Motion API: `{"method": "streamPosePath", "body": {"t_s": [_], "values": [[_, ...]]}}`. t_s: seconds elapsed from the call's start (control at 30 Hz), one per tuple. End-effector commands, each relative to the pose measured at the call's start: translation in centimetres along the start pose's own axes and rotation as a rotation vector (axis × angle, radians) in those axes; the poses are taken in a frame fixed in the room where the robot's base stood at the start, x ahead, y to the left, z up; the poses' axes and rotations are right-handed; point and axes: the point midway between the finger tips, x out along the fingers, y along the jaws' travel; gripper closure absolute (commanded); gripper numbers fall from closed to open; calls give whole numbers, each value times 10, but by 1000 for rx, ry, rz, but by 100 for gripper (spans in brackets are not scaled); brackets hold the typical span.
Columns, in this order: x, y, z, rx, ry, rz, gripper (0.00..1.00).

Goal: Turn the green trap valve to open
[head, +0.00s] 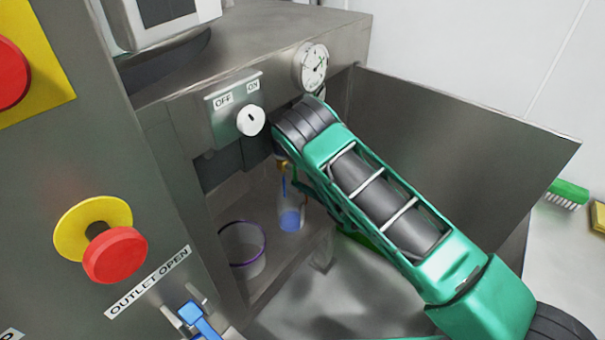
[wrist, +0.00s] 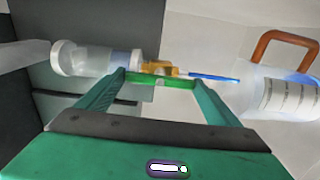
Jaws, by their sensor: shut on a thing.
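The green trap valve's lever (wrist: 152,80) lies between the fingertips of my gripper (wrist: 157,82) in the wrist view. My gripper is shut on it. The lever runs beside a brass fitting (wrist: 160,70), roughly along it in the picture. I cannot tell the valve's exact setting. A blue tube (wrist: 215,77) extends right from the fitting, and a clear bowl with a white end (wrist: 85,60) joins it on the left. In the head view the brass fitting (head: 283,167) shows above a clear vessel with blue liquid (head: 290,219). My arm hides the fingertips and lever there.
An OFF/ON switch box (head: 226,117) and a round gauge (head: 311,66) sit just above my arm. An open grey panel (head: 465,150) stands to the right. A purple-rimmed container (head: 243,256) stands below. Two red buttons and a blue lever (head: 199,320) are at left.

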Motion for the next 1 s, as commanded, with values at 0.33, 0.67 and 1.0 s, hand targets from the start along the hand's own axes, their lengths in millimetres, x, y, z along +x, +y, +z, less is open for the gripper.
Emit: {"method": "streamPosePath", "body": {"t_s": [0.33, 0.67, 1.0], "values": [[2, -1, -5, -21, 9, 2, 36], [1, -1, -4, -20, 7, 0, 0], [-5, -1, -4, -20, 10, -2, 0]]}}
